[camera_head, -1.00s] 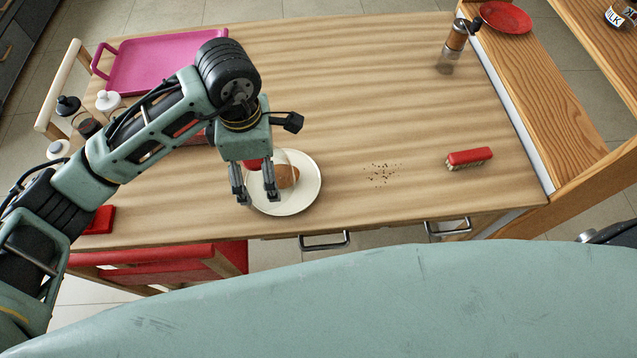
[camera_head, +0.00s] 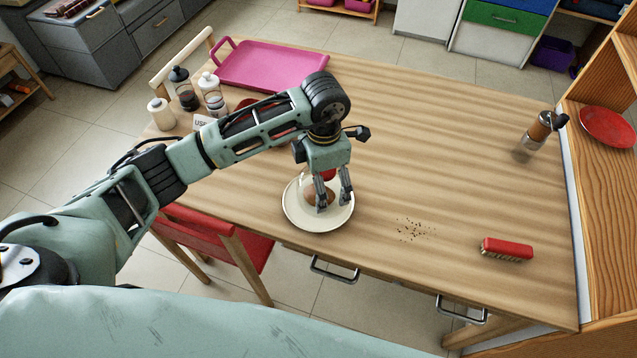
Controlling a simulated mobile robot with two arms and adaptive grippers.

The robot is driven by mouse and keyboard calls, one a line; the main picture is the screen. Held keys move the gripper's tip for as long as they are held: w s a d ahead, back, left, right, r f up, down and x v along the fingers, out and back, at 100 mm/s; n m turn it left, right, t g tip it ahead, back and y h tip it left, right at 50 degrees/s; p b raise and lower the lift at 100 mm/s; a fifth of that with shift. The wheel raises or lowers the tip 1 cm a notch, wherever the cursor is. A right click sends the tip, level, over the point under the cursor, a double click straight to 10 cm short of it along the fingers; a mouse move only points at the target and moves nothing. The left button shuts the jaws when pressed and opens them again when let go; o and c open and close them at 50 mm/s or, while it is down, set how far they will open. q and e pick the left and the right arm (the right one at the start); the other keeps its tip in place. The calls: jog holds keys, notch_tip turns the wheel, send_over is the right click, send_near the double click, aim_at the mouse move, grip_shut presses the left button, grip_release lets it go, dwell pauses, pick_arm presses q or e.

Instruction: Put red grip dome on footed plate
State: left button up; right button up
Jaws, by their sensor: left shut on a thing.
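The footed plate (camera_head: 293,214) is round and white and stands near the front edge of the wooden table, with a brown bread-like item (camera_head: 312,194) on it. My left gripper (camera_head: 335,205) points down over the plate, its fingers in front of the bread. It is shut on the red grip dome (camera_head: 328,175). Only the dome's red grip shows clearly, between the fingers; its clear body is hard to make out. I cannot tell whether the dome's rim touches the plate. My right gripper is not in view.
A pink tray (camera_head: 270,85) and several bottles lie beyond my left arm. A red plate (camera_head: 607,127) lies on the side shelf. The table's middle is clear.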

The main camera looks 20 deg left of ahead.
pick_arm(q)
jog(key=shift+w+a+f, duration=0.35)
jog(key=shift+w+a, duration=0.05)
jog(key=shift+a, duration=0.1)
jog(key=shift+w+a+f, duration=0.3)
jog(key=shift+f, duration=0.15)
notch_tip(320, 180, down, 4)
jog(key=shift+r+p, duration=0.15)
jog(key=shift+p, duration=0.65)
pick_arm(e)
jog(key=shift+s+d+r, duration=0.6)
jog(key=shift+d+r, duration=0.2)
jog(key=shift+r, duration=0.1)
pick_arm(q)
jog(key=shift+f, duration=0.25)
jog(key=o, duration=1)
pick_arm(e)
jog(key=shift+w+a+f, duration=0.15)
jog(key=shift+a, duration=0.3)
